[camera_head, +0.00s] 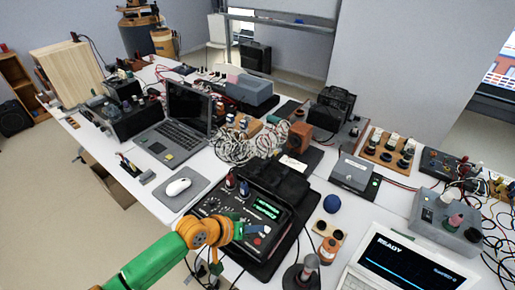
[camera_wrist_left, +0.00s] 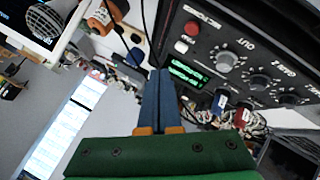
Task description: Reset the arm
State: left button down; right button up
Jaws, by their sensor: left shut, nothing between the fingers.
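My left arm is green and orange and comes in from the bottom left in the head view. Its gripper (camera_head: 258,229) is over the right front part of a black control box (camera_head: 228,208) with knobs and green displays. In the left wrist view the two blue fingers of this gripper (camera_wrist_left: 158,75) are together, with nothing visible between them. The box panel (camera_wrist_left: 215,60) is close beyond them, with a red button (camera_wrist_left: 191,28), dials and lit green displays. I cannot tell whether the fingertips touch the panel. My right gripper does not show.
A white mouse (camera_head: 178,187) on a pad and an open laptop (camera_head: 184,122) stand left of the box. A blue ball (camera_head: 332,203), an orange bottle (camera_head: 328,250), a microphone (camera_head: 309,265) and a white terminal reading READY (camera_head: 400,265) stand right. Cables and devices crowd the table behind.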

pick_arm(q)
jog(key=s+d+m, duration=0.1)
jog(key=s, duration=0.5)
jog(key=s+a+f+n+g+y, duration=0.1)
jog(key=s+a+f+g+y, duration=0.15)
jog(key=s+a+y, duration=0.9)
jog(key=s+a+f+h+b, duration=0.1)
jog(key=s+a+f+h, duration=0.15)
jog(key=f, duration=0.65)
jog(key=s+a+f+h+b, duration=0.1)
jog(key=s+a+f+h, duration=0.15)
jog(key=f, duration=0.55)
jog(key=s+a+f+g+y, duration=0.1)
jog(key=s+a+f, duration=0.1)
jog(key=s+f, duration=0.9)
jog(key=shift+s+a+f+g+b, duration=0.35)
jog(key=shift+s+f, duration=0.05)
jog(key=shift+s, duration=0.1)
